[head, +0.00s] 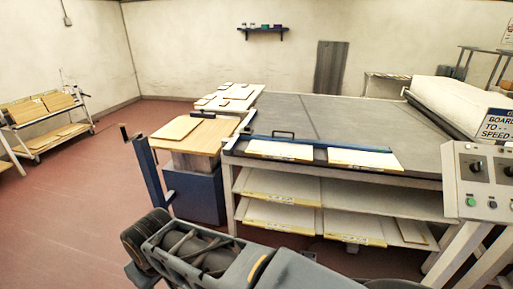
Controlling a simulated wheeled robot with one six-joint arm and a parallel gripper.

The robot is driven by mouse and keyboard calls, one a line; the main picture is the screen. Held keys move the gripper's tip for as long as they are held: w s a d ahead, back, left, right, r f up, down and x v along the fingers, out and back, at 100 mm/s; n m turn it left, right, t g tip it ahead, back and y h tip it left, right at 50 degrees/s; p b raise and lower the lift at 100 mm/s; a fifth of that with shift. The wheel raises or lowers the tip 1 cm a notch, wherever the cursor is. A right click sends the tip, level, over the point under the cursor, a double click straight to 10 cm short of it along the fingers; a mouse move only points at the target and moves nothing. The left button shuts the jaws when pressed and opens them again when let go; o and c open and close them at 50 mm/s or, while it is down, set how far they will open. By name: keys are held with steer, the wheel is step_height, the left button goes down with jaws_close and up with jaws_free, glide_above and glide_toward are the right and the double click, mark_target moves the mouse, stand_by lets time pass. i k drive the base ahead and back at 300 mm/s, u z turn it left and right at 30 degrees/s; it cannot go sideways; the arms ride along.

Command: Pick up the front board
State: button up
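Several pale boards are in view, and I cannot tell for certain which is the front board. One tan board (177,128) lies flat on a wooden-topped stand (208,139) with a blue base. Two cream boards lie along the near edge of the grey conveyor bed (340,112): a left board (280,150) and a right board (365,158). A blue bar (310,142) runs along that edge behind them. My arm crosses the bottom of the view, and I make out no gripper fingers there.
Shelves under the bed hold more boards (280,216). A blue post with a crank (148,170) stands left of the stand. A control panel (485,178) is at the right. A rack of boards (42,115) stands at the far left. The red floor at left is clear.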

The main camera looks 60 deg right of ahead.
mark_target(282, 150)
steer(key=z, duration=0.15)
steer(key=i, duration=0.75)
steer(key=z, duration=1.15)
steer(key=i, duration=0.7)
steer(key=z, duration=0.75)
